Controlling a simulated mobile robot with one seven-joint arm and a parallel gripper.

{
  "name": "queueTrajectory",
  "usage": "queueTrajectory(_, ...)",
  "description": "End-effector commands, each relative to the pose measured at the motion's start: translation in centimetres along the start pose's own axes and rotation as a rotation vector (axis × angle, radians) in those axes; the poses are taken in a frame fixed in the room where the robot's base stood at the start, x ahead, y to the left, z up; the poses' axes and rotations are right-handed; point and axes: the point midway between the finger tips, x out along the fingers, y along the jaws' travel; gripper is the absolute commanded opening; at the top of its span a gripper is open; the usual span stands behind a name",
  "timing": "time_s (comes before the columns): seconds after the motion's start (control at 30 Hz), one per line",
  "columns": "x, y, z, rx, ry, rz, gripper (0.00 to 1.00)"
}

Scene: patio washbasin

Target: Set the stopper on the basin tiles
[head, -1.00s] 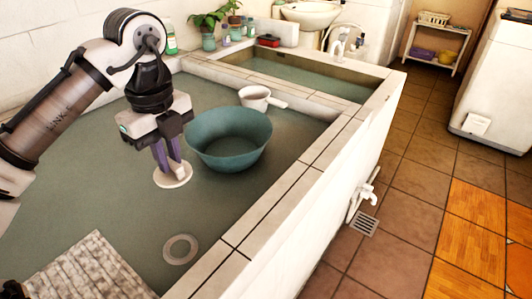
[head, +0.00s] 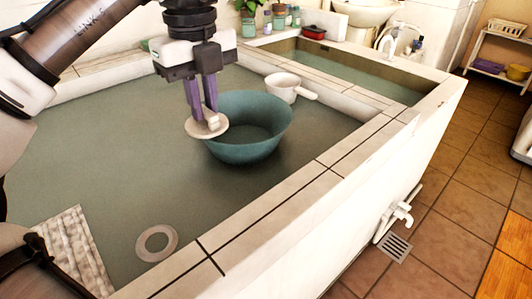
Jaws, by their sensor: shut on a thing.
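The stopper (head: 207,130), a pale round disc, is held in my gripper (head: 206,122). The two purple fingers are shut on it from above. In the head view it overlaps the left rim of the teal bowl; I cannot tell whether they touch. The basin tiles (head: 283,211) form a pale ledge with dark joints along the basin's right side. The stopper is left of this ledge, over the greenish basin.
The teal bowl (head: 268,118) and a white dipper (head: 284,86) stand between the stopper and the far end. A pale ring (head: 157,243) lies in the basin near the front. A ribbed board (head: 72,247) is at front left. Much of the basin's left side is clear.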

Motion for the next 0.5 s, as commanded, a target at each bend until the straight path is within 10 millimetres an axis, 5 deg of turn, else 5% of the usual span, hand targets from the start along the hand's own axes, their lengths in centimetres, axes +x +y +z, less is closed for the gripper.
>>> queueTrajectory(0.5,12.7,0.1,0.0,-0.003,0.0,0.003,0.0)
